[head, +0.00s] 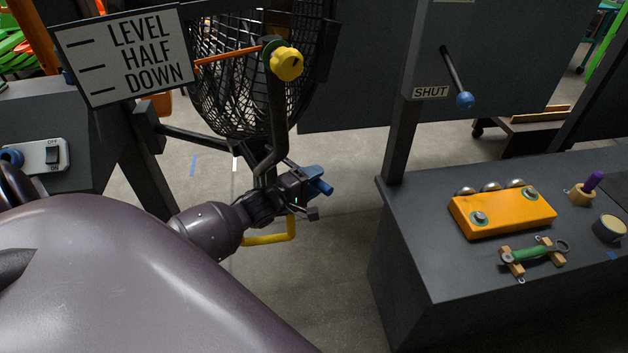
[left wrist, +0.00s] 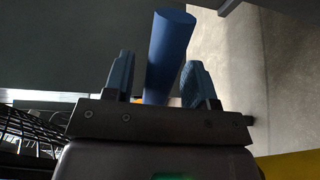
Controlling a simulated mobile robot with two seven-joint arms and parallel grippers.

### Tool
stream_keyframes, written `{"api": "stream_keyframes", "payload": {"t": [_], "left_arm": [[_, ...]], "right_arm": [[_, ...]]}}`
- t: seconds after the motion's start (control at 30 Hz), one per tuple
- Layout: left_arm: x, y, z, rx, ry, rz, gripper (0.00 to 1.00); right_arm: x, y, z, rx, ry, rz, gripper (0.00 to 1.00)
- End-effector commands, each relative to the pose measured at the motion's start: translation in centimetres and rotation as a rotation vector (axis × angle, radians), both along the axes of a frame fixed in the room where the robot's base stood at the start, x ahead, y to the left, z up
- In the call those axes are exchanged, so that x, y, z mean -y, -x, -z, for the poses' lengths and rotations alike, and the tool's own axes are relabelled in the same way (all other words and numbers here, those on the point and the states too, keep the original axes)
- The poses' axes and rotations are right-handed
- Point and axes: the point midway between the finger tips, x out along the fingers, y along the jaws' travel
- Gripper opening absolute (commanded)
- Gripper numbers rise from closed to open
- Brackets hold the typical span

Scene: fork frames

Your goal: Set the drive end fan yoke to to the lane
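The fan (head: 225,105) has a round black wire cage on a dark yoke (head: 277,125) with a yellow knob (head: 287,64). An orange pointer (head: 228,56) runs from the yoke to the right edge of a sign (head: 123,52) reading LEVEL, HALF, DOWN; its tip is around the lower lines. My left gripper (head: 312,182) is below the cage at a blue handle (head: 322,188). In the left wrist view the blue handle (left wrist: 168,55) stands between the two blue fingers (left wrist: 158,85), with narrow gaps on both sides. My right gripper is out of view.
A yellow bent bar (head: 270,239) is just under my left gripper. A dark bench (head: 445,270) with an orange block (head: 503,212) stands at the right. A SHUT panel with a blue-knobbed lever (head: 457,82) is behind it. A switch box (head: 38,155) is at left.

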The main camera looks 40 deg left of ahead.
Motion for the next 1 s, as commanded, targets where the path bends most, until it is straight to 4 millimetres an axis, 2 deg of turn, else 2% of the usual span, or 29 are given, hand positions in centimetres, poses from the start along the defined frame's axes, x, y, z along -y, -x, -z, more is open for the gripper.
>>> {"api": "stream_keyframes", "payload": {"t": [0.27,0.37,0.73,1.0], "left_arm": [[-0.1,0.6,-0.2,0.001,0.000,-0.001,0.52],[-0.4,1.8,-0.5,0.001,0.002,-0.001,0.52],[-1.6,8.1,-0.9,-0.001,0.000,-0.001,0.52],[-2.0,10.4,-0.8,0.000,0.000,0.000,0.52]], "right_arm": [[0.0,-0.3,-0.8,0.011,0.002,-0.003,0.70],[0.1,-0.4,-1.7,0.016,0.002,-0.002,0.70],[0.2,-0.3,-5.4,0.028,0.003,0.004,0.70],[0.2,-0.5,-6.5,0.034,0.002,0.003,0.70]]}}
